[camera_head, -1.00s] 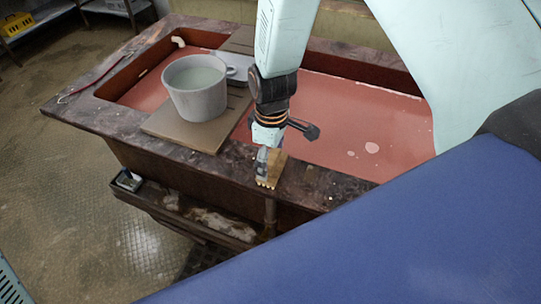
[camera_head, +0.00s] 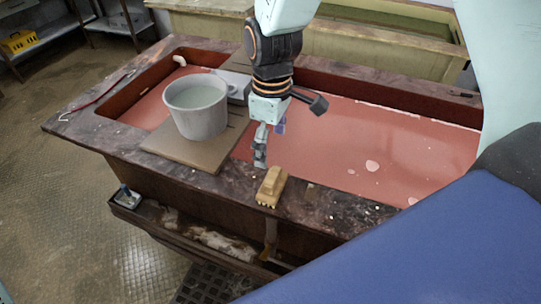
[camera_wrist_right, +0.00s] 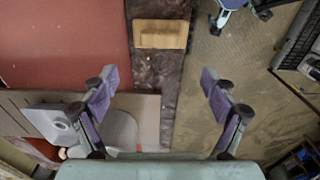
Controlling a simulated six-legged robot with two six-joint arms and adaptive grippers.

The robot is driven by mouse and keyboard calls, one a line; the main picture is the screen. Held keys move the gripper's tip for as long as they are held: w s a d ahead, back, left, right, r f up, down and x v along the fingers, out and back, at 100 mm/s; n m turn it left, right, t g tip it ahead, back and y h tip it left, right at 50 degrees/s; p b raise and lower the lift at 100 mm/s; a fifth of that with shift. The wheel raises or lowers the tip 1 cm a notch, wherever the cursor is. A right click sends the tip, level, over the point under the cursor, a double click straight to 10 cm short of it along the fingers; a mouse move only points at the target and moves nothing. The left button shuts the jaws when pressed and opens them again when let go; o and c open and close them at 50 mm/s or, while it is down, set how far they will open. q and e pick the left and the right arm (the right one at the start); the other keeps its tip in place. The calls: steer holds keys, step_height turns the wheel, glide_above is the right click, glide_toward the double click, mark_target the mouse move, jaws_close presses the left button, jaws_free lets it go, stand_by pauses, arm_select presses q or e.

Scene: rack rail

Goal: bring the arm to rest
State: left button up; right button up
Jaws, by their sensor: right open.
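The block also shows in the right wrist view (camera_wrist_right: 160,35), ahead of the fingertips.
A grey pot (camera_head: 197,112) of liquid stands on a brown board (camera_head: 176,150) across the red basin (camera_head: 335,135). A grey box (camera_head: 236,84) sits behind it. A small tray (camera_head: 127,198) is on the lower ledge. Floor at left is clear.

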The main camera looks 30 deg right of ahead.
mark_target(271, 175)
steer(key=shift+r, duration=0.55)
step_height(271, 175, down, 13)
steer(key=shift+r, duration=0.85)
